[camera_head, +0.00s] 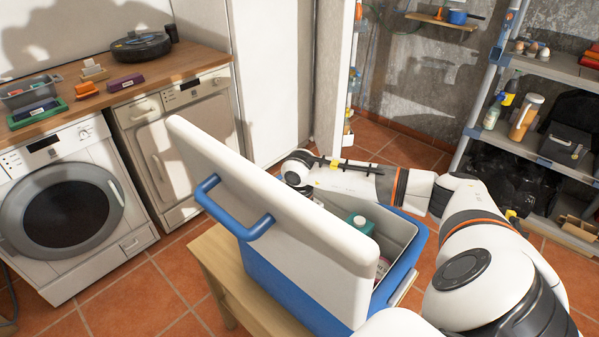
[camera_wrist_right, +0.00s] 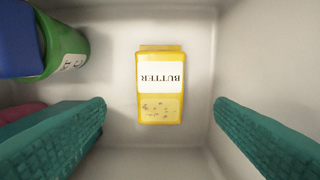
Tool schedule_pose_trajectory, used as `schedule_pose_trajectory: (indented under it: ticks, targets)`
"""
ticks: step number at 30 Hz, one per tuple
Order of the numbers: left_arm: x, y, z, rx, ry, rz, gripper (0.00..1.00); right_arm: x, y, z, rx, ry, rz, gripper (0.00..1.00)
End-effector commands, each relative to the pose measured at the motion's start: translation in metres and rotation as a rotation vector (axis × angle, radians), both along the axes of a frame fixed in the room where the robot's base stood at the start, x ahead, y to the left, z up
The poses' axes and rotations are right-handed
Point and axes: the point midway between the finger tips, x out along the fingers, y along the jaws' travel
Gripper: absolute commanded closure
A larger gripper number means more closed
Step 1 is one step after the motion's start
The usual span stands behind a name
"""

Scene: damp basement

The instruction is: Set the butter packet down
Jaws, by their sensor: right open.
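The yellow butter packet (camera_wrist_right: 161,105), with a white label, lies on the pale floor inside the cool box. My right gripper (camera_wrist_right: 160,122) is open, one teal finger on each side of the packet with clear gaps. In the head view the blue and white cool box (camera_head: 408,268) stands with its white lid (camera_head: 275,215) raised. The lid hides my right gripper and the butter packet there; my right arm reaches in from the right behind the lid. My left gripper is in neither view.
A green can (camera_wrist_right: 66,48), a blue item (camera_wrist_right: 18,40) and a pinkish item (camera_wrist_right: 22,112) lie left of the packet. A wooden bench (camera_head: 212,258) supports the box. Metal shelves (camera_head: 560,70) stand right.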

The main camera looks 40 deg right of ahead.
Motion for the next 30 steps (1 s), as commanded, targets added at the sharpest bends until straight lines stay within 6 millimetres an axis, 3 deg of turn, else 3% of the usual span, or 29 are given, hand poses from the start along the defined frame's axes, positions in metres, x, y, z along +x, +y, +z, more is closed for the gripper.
schedule_pose_trajectory:
  ticks: [3,9,26,30]
  targets:
    - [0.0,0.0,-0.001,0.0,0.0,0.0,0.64,0.001,0.0,0.021,-0.001,-0.003,0.002,0.22]
    - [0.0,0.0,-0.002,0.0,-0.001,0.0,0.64,0.0,0.0,0.039,0.0,-0.001,0.0,0.22]
    - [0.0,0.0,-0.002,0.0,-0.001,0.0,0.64,0.0,0.0,0.04,0.0,0.0,0.0,0.22]
    - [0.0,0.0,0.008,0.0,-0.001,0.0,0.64,0.0,0.0,0.051,0.0,-0.001,0.0,0.22]
